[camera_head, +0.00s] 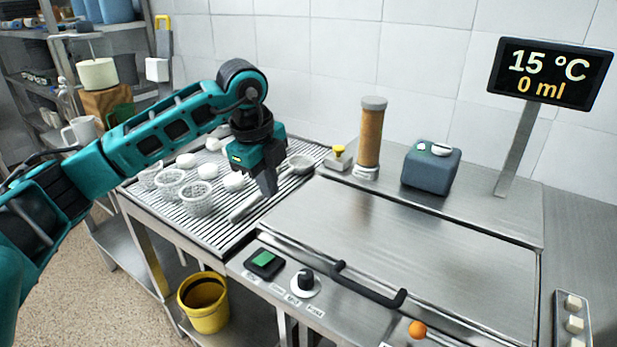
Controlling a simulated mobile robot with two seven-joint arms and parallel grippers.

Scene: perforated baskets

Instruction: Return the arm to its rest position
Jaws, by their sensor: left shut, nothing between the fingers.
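My left arm comes in from the left, teal and black, and reaches over the slatted drain rack (222,238). My left gripper (269,190) points down above the right part of the rack and is shut and empty. A grey long-handled tool (247,207) lies close by the fingertips; I cannot tell whether they touch it. Several white perforated baskets (199,199) stand on the rack left of the gripper, with white round pieces (234,182) among and behind them. My right gripper is not in view.
Right of the rack is a steel unit with a closed lid (400,255) and black handle (368,287). Behind stand a brown cylinder (370,140), a blue-grey box (431,170) and a display (550,75). A yellow bucket (204,315) is below. The lid top is clear.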

